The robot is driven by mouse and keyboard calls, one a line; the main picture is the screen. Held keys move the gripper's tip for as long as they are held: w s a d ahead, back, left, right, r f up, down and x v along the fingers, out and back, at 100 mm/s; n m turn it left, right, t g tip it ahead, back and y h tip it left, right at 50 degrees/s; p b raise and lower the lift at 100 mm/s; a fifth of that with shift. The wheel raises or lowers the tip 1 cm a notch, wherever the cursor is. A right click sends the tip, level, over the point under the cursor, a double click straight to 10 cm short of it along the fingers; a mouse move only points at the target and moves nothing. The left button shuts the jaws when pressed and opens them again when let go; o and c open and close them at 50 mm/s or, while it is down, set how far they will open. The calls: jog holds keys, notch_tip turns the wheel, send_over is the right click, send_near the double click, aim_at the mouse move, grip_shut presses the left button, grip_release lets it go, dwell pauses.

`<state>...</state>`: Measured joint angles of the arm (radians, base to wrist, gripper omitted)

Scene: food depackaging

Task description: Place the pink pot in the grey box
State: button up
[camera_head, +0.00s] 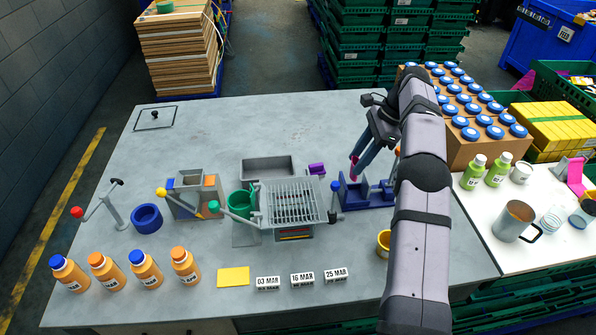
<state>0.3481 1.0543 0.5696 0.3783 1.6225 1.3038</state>
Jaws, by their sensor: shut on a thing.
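My gripper (355,160) is at the right of the table, pointing down over a dark blue fixture (377,199). It is shut on a small pink thing, the pink pot (353,176), of which only a narrow part shows at the fingertips. I cannot tell whether the pot touches the fixture. The grey box (254,179), a low open rectangular tray, lies left of my gripper near the table's middle. Its visible inside looks empty.
A purple piece (316,169) lies between the grey box and my gripper. A grey grated stand (290,203) and a green cup (240,203) are in front of the box. A yellow cup (384,241) stands near my arm. The table behind the box is clear.

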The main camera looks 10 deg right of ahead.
jog(key=m, duration=0.1)
jog(key=w+m+t, duration=0.1)
jog(key=shift+d+m, duration=0.3)
jog(key=w+m+t+h, duration=0.3)
jog(key=w+m, duration=0.6)
jog(key=m, duration=0.2)
jog(key=w+a+n, duration=0.1)
jog(key=w+a, duration=0.1)
jog(key=a, duration=2)
jog(key=shift+f+p, duration=1.05)
jog(key=shift+f, duration=4.2)
